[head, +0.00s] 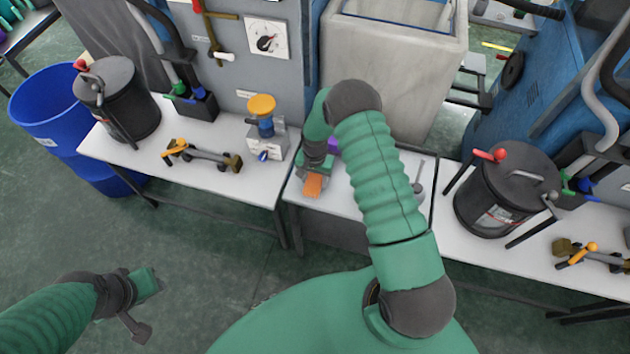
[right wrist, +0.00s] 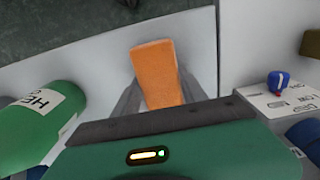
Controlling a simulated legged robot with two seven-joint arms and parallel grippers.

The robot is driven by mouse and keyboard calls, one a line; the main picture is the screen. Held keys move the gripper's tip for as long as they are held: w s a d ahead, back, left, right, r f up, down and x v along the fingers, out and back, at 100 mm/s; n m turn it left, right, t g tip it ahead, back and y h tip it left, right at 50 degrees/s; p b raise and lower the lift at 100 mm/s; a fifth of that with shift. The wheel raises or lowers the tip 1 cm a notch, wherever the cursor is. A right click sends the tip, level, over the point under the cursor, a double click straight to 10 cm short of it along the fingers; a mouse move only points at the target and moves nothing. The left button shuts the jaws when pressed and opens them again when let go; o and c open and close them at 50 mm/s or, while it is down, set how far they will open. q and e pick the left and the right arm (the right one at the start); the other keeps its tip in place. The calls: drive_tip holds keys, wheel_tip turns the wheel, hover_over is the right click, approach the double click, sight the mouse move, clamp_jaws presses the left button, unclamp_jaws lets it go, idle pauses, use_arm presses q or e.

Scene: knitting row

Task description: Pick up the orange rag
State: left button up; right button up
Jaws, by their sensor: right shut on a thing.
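The orange rag (head: 313,185) is at my right gripper (head: 314,172), over the front part of the middle white table (head: 345,205). In the right wrist view the orange rag (right wrist: 156,75) sits between the two grey fingers of my right gripper (right wrist: 155,98), which is shut on it. I cannot tell whether the rag still touches the table. My left gripper (head: 145,300) is at the lower left, over the floor and away from the tables.
A green bottle-like thing (right wrist: 45,125) lies close beside the gripper in the right wrist view. Black canisters stand on the left (head: 118,100) and right (head: 508,190) tables. A blue bin (head: 60,120) is at the far left. Machines stand behind the tables; the floor in front is clear.

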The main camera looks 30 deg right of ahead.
sight(314, 179)
drive_tip(key=c, duration=0.5)
wheel_tip(314, 179, up, 10)
drive_tip(key=shift+b, duration=0.35)
